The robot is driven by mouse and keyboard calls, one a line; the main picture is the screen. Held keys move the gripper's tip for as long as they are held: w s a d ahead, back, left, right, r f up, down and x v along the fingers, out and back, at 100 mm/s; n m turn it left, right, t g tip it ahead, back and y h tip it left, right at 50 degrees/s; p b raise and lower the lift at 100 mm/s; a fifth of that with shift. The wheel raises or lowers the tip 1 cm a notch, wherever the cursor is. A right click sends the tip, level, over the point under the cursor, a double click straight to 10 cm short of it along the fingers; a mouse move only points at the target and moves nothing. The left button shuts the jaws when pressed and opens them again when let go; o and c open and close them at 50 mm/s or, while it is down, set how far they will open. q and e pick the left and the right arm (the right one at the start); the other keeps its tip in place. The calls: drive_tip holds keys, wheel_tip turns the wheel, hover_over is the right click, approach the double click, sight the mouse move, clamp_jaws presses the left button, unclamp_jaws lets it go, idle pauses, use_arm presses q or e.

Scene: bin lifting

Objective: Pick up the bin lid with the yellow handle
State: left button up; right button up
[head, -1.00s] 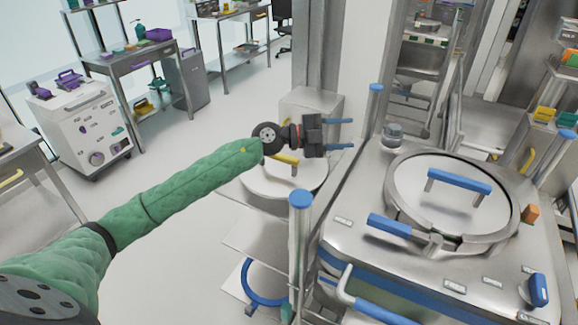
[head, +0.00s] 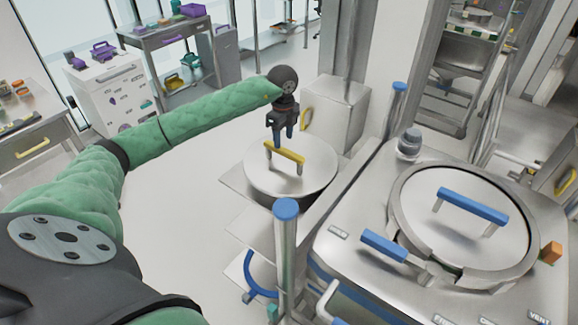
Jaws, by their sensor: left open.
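The bin lid (head: 262,180) is a round pale metal disc with a yellow bar handle (head: 286,152) on top. It lies on a shelf left of the large steel machine. My left gripper (head: 284,142) points down just above and behind the middle of the yellow handle. Its two fingers are apart, with nothing seen between them. I cannot tell whether the fingertips touch the handle. My right gripper is not in view.
A steel machine (head: 345,240) with a blue-handled round lid (head: 447,212) stands at the right. A blue-capped post (head: 286,212) rises in front of the shelf. A steel box (head: 335,108) stands behind the yellow-handled lid. The floor at the left is clear.

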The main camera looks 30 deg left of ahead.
sight(283, 149)
use_arm(q)
wheel_tip(283, 149, down, 2)
drive_tip(key=shift+s+f+b, duration=0.1)
drive_tip(key=shift+f+b, duration=0.15)
drive_tip(key=shift+b, duration=0.15)
wheel_tip(283, 149, down, 4)
drive_tip(key=shift+b, duration=0.65)
drive_tip(key=shift+f, duration=0.5)
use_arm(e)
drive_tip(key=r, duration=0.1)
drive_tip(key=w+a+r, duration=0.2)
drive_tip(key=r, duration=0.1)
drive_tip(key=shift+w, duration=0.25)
use_arm(q)
drive_tip(key=shift+f+b, duration=0.25)
drive_tip(key=shift+b, duration=0.15)
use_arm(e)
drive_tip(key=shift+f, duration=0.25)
use_arm(q)
drive_tip(key=c, duration=1)
clamp_jaws()
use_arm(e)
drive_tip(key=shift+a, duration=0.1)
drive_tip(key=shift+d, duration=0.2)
